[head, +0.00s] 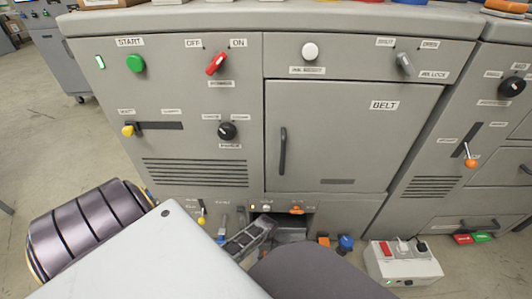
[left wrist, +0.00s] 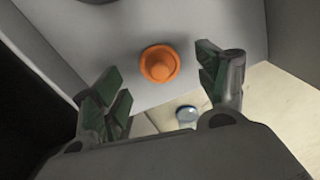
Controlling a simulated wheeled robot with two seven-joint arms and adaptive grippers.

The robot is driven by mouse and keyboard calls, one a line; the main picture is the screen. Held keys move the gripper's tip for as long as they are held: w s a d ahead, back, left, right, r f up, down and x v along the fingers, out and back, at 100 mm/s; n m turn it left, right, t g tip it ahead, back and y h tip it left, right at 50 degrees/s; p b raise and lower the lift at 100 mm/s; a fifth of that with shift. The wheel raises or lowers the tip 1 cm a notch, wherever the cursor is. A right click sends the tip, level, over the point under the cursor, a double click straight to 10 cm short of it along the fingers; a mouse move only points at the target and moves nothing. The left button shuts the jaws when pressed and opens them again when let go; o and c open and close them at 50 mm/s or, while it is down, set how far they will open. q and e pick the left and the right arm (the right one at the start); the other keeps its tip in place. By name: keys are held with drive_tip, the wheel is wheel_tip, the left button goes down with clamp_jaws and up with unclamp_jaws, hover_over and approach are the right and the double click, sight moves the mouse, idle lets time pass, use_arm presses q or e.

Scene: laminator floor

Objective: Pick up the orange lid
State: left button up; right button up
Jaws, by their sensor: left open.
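The orange lid (left wrist: 159,63) is round with a raised middle and sits against a grey surface in the left wrist view. My left gripper (left wrist: 163,82) is open, with its fingers spread to either side of the lid in the picture. It is empty, and no finger visibly touches the lid. In the head view a small orange piece (head: 323,241) shows low at the grey machine beside a blue cap (head: 345,243); I cannot tell if it is the same lid. My right gripper is not in view.
A grey machine (head: 340,140) with a handled door, switches and knobs fills the head view. A white switch box (head: 403,266) stands on the floor at lower right. A small blue-topped object (left wrist: 186,115) lies below the lid in the wrist view. Open floor shows at left.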

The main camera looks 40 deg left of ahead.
use_arm(q)
drive_tip(key=shift+f+b, duration=0.85)
drive_tip(key=shift+f, duration=0.45)
drive_tip(key=c, duration=0.9)
